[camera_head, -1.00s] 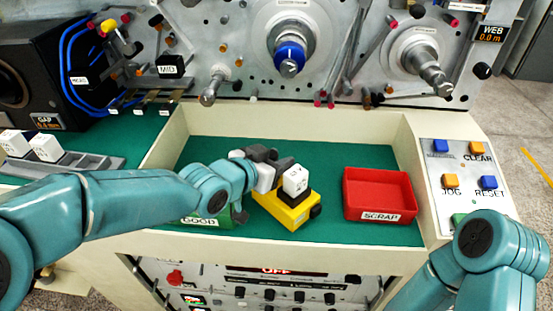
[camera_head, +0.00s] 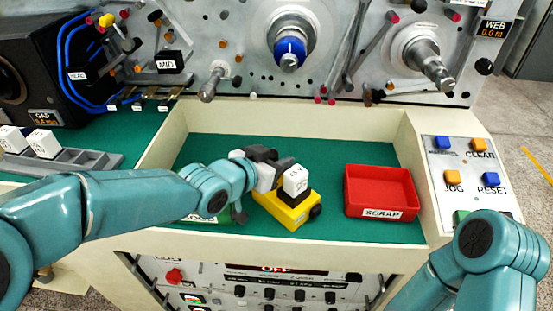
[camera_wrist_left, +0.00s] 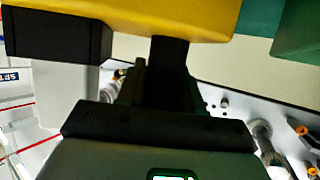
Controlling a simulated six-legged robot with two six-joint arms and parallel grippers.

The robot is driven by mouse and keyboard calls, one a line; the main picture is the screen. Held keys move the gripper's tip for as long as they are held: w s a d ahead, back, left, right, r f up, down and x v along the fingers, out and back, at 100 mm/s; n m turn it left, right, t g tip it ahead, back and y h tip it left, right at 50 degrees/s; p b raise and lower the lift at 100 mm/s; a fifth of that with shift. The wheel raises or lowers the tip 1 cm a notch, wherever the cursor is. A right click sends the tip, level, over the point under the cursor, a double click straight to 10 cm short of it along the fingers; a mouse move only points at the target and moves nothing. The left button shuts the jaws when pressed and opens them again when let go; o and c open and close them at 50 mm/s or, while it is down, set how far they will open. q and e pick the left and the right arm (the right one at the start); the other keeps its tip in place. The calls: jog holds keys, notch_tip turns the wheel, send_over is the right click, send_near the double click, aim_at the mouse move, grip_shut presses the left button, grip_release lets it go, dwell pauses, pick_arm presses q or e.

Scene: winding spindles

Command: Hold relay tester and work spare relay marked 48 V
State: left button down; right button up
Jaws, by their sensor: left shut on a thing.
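The yellow relay tester (camera_head: 289,211) is in the green-floored tray, left of the red bin. A white relay (camera_head: 296,180) with a dark base sits on top of it; its marking is too small to read. My left gripper (camera_head: 268,160) is at the tester's back left side, shut on it. In the left wrist view the yellow tester (camera_wrist_left: 190,15) fills the top edge, with a dark part of it running down toward my left gripper (camera_wrist_left: 150,85). The grasp itself is partly hidden. My right arm shows at the lower right, but its gripper is out of view.
The red SCRAP bin (camera_head: 381,191) stands right of the tester. A green GOOD bin (camera_head: 222,217) is mostly behind my left arm. White relays (camera_head: 42,143) sit in a grey rack (camera_head: 80,160) at the left. A button panel (camera_head: 462,177) is at the right. Spindles rise behind.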

pick_arm(q)
jog(key=c, duration=0.7)
grip_release()
jog(key=shift+o, duration=0.2)
jog(key=v, duration=1.2)
jog(key=shift+s, duration=0.1)
